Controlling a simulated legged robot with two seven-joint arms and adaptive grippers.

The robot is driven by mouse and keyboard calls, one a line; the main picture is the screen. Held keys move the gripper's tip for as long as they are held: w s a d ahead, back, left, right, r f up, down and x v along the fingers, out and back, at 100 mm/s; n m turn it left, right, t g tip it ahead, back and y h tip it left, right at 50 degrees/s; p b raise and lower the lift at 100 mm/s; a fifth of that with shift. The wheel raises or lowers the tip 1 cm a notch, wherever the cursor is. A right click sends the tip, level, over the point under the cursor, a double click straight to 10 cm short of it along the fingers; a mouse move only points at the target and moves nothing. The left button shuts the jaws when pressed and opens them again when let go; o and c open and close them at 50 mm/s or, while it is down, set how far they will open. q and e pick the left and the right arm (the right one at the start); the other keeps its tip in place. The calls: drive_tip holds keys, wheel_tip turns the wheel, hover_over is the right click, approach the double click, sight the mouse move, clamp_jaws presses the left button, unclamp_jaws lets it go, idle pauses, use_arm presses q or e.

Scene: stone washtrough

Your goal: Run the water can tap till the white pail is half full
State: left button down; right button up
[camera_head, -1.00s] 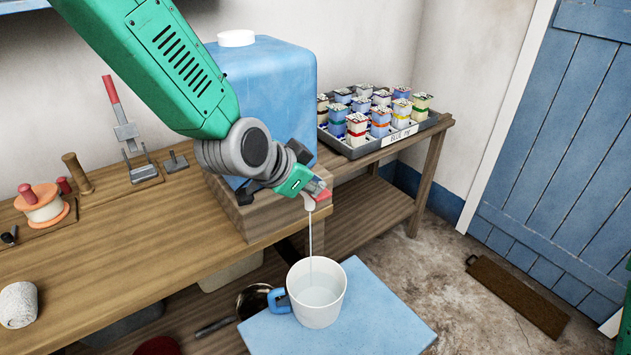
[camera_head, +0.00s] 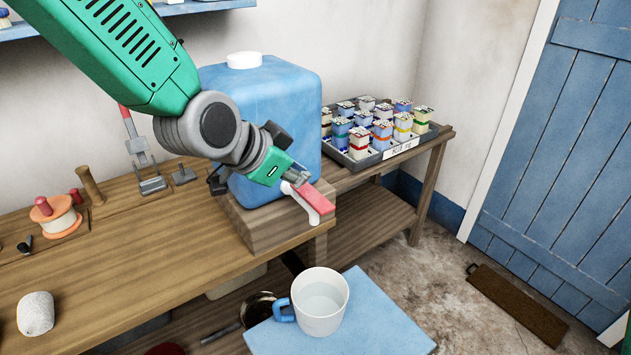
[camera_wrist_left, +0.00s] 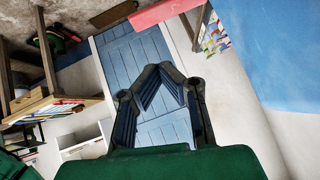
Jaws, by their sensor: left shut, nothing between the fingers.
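The blue water can (camera_head: 285,95) with a white cap stands on a wooden block at the bench end. Its tap (camera_head: 312,200) has a white spout and a red lever, and no stream shows under it. The white pail (camera_head: 322,318) with a blue handle stands below on a blue surface, with water inside about midway up. My left gripper (camera_head: 296,178) is shut and empty, right beside the tap; whether it touches the lever is unclear. In the left wrist view the red lever (camera_wrist_left: 163,12) and the can (camera_wrist_left: 285,60) lie past the fingers. My right gripper is out of view.
A grey tray (camera_head: 400,150) of small cartons stands right of the can. A wooden bench (camera_head: 130,260) with spools and tools runs left. A blue stool top (camera_head: 375,325) holds the pail. A blue door (camera_head: 555,150) is at the right.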

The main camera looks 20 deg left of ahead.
use_arm(q)
drive_tip(key=v, duration=0.3)
drive_tip(key=shift+a, duration=0.2)
drive_tip(key=shift+w, duration=0.1)
